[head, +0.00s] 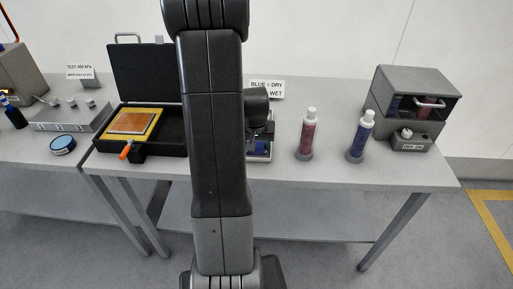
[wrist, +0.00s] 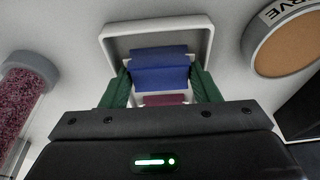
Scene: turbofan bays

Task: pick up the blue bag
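The blue bag (wrist: 160,74) lies in a white tray (wrist: 110,40) in the wrist view. A maroon item (wrist: 165,99) shows just below it in the picture, partly hidden by my gripper. My gripper (wrist: 161,75) has its two green fingers apart, one on each side of the blue bag. Strips of pale tray show between the fingers and the bag, so it does not look clamped. In the head view my arm covers most of this spot; a bit of blue (head: 259,148) shows just right of it on the table.
A pink-filled bottle (head: 308,136) and a blue-filled bottle (head: 360,138) stand right of my arm. A grey oven-like box (head: 421,84) stands at the right end. An open black case (head: 140,70) is at left. A round tan disc (wrist: 287,45) shows in the wrist view.

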